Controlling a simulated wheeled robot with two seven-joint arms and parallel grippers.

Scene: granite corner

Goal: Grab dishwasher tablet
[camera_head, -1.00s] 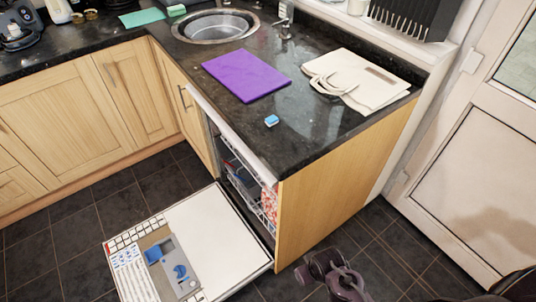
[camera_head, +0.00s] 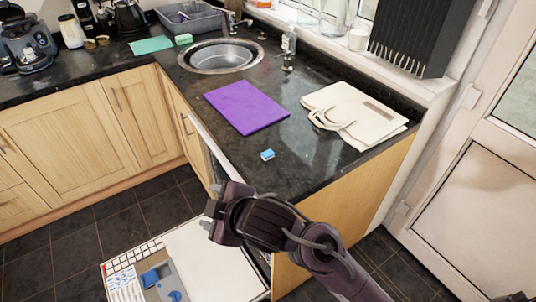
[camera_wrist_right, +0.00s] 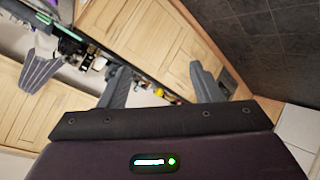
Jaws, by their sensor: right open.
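The dishwasher tablet (camera_head: 267,155) is a small blue and white block. It lies on the black granite worktop (camera_head: 310,165) near its front edge, below the purple board. My right gripper (camera_head: 213,215) reaches in from the lower right, above the open dishwasher door and to the lower left of the tablet, apart from it. In the right wrist view my right gripper (camera_wrist_right: 160,82) shows two grey fingers wide apart with nothing between them. I cannot make out the tablet in that view. My left gripper is out of view.
A purple board (camera_head: 246,107) and a cream bag (camera_head: 355,115) lie on the worktop behind the tablet. The sink (camera_head: 220,57) is at the back. The dishwasher door (camera_head: 215,262) hangs open below. The worktop around the tablet is clear.

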